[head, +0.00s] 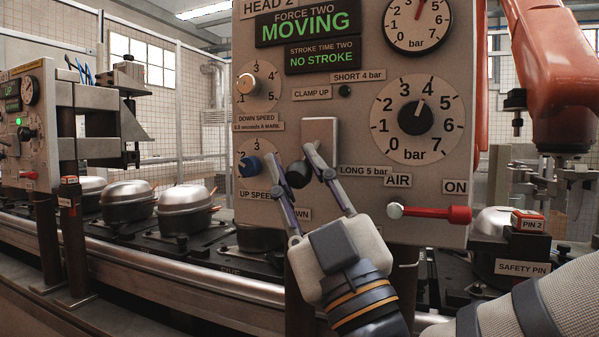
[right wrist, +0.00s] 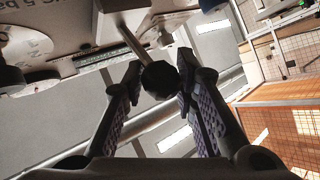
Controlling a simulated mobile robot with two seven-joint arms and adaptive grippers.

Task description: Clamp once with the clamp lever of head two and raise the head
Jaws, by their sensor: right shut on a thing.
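The head two panel (head: 310,230) fills the middle of the head view. Its displays read FORCE TWO MOVING (head: 306,25) and STROKE TIME TWO NO STROKE (head: 322,57). The clamp lever has a grey plate (head: 320,130) and a black knob (head: 299,174). My right gripper (head: 297,168) is shut on the knob, with a finger on each side; the knob also shows in the right wrist view (right wrist: 160,80). My left gripper is not in view.
On the panel are the UP SPEED knob (head: 249,167), DOWN SPEED knob (head: 247,83), a large bar dial (head: 416,117) and a red AIR handle (head: 440,213). Another head panel (head: 22,130) and metal pots (head: 185,208) stand left along the line. A red PIN 2 block (head: 528,221) is at right.

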